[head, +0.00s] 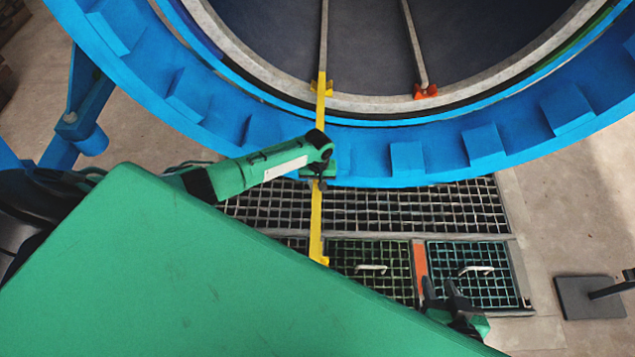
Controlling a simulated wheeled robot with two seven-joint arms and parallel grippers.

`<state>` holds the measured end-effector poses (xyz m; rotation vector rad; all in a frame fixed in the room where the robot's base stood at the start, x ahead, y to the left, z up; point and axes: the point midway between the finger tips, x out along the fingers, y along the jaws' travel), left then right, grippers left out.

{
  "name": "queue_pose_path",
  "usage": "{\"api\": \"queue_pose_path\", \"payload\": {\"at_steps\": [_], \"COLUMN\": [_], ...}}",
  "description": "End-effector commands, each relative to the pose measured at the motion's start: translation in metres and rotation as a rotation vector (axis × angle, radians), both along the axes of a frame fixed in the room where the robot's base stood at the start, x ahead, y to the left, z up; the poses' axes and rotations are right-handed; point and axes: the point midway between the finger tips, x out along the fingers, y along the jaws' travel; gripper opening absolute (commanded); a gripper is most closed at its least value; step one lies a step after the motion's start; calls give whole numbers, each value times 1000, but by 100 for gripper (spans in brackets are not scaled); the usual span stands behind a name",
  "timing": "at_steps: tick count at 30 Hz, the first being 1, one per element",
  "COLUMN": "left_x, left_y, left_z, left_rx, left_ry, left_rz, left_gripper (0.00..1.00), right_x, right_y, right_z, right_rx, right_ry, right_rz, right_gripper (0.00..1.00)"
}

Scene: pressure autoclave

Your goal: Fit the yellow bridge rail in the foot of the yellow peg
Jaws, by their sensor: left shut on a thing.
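The yellow bridge rail (316,222) is a long thin bar that crosses the blue rim of the autoclave mouth. Its lower end hangs over the floor grating. Its upper end meets the yellow peg (329,88) at the end of the left grey track inside the mouth. I cannot tell from this view whether the rail is seated in the peg's foot or only overlaps it. My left gripper (318,180) is shut on the rail near the rim's lower edge and hides a short part of it. My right gripper (444,292) is open and empty at the lower right, partly hidden by my green body.
The blue autoclave ring (406,158) has blocky lugs along it. An orange peg (425,91) sits at the end of the right grey track (414,45). Floor gratings (440,210) with white handles lie below. A dark plate (590,297) stands at the right.

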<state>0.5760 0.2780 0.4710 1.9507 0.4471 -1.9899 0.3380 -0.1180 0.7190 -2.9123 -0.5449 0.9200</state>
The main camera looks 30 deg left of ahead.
Motion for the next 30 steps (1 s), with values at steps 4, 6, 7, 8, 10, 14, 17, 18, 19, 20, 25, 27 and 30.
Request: {"api": "queue_pose_path", "payload": {"at_steps": [4,6,7,8,10,14,17,18,19,20,25,27,30], "left_x": [1,1,2,1,2,1,2,2,1,1,2,2,1], "left_y": [0,0,0,0,0,0,0,0,0,0,0,0,0], "left_z": [8,11,12,13,15,19,19,19,19,19,18,18,15], "left_rx": [-1,-1,-1,0,0,0,0,0,0,0,-1,-3,-7], "left_ry": [-3,-3,-3,-4,-4,-4,-4,-4,-4,-4,-3,2,10], "left_rz": [0,0,0,0,0,0,0,0,0,0,0,1,2], "left_gripper": [0,0,0,0,0,0,0,0,0,0,0,0,0], "right_x": [0,0,0,0,0,0,0,0,0,0,0,0,0], "right_y": [0,0,0,0,0,0,0,0,0,0,0,0,0], "right_z": [8,10,11,13,15,19,19,19,19,19,19,20,21], "right_rx": [0,0,0,0,0,0,0,0,0,0,0,0,0], "right_ry": [0,0,0,0,0,0,0,0,0,0,0,0,0], "right_rz": [0,0,0,0,0,0,0,0,0,0,0,0,0], "right_gripper": [36,36,36,36,36,36,36,36,36,36,36,36,36]}}
